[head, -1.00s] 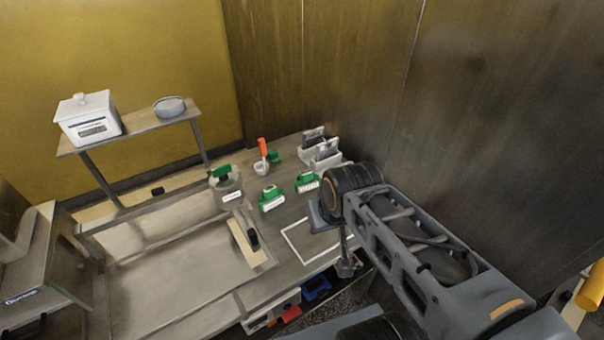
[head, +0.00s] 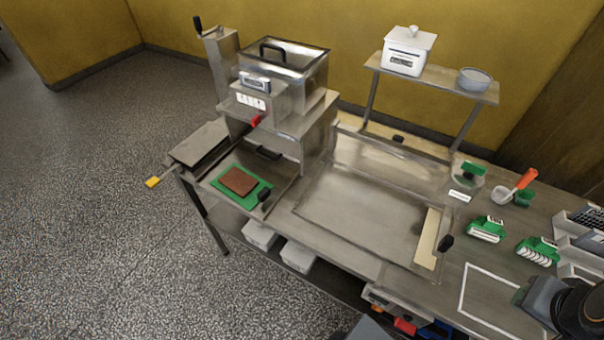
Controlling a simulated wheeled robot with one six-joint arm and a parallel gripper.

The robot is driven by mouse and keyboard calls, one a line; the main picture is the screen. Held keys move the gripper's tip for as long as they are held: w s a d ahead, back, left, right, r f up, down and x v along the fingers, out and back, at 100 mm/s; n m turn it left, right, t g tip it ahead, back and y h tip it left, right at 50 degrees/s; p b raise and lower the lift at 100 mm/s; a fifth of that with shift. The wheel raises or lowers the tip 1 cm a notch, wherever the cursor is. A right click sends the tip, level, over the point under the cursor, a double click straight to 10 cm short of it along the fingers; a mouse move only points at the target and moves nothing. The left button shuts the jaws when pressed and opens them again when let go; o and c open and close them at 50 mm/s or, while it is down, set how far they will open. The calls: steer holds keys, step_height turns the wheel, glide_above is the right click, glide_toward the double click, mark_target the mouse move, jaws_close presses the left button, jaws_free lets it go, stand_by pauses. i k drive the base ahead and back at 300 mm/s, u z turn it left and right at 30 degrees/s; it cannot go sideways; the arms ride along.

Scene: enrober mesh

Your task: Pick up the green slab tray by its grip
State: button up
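The green slab tray (head: 248,202) lies flat at the left of the steel bench, in front of the tall steel machine. A brown slab (head: 238,181) rests on it and covers most of its middle. A small black knob-like piece (head: 264,196) is at the tray's right corner; I cannot tell whether it is the tray's grip. A second black handle (head: 268,153) is just behind the tray. Only part of my arm shows, at the bottom right corner, far from the tray. My gripper is out of the picture.
The steel machine (head: 262,118) with a hopper stands behind the tray. A wide shallow steel basin (head: 350,215) lies to the right. Open floor (head: 130,240) is at left and front.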

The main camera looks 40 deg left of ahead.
mark_target(243, 187)
steer(key=u, duration=3.65)
steer(key=i, duration=2.3)
steer(key=z, duration=2.95)
